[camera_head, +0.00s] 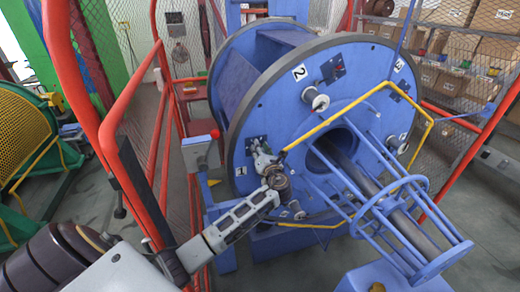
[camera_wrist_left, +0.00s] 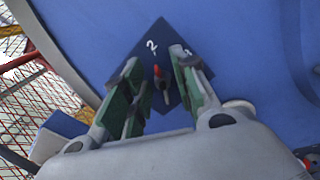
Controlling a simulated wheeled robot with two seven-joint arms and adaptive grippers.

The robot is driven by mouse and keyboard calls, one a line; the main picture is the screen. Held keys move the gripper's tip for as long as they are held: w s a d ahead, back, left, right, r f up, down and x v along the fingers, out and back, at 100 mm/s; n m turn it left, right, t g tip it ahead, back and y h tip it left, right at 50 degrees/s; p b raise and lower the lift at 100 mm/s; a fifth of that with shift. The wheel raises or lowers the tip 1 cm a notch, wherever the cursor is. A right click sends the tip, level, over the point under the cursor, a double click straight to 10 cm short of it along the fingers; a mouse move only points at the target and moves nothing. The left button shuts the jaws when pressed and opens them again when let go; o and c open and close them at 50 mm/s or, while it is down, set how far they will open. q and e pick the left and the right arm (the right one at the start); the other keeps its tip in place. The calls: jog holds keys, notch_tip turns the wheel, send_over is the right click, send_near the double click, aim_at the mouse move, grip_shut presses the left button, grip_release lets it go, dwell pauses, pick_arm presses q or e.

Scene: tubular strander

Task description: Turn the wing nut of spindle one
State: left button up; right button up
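The blue drum face (camera_head: 290,140) carries number labels, with the label 1 (camera_head: 241,171) at its lower left. A dark plate (camera_head: 252,141) sits above that label, partly hidden by my left gripper (camera_head: 262,152), which is right in front of it. In the left wrist view, the dark diamond-shaped plate (camera_wrist_left: 151,47) bears white marks. A small dark wing nut with a red part (camera_wrist_left: 160,78) shows on it. My left gripper (camera_wrist_left: 155,64) is open, its green-padded fingers on either side of the nut with gaps visible. My right gripper is not in view.
A yellow bent rod (camera_head: 335,118) and a blue cage around a dark shaft (camera_head: 405,222) stand right of my gripper. A red guard frame (camera_head: 120,105) is at the left. A spool holder (camera_head: 316,100) protrudes near label 2 (camera_head: 300,72).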

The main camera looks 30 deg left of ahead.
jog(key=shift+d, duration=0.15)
pick_arm(q)
grip_shut()
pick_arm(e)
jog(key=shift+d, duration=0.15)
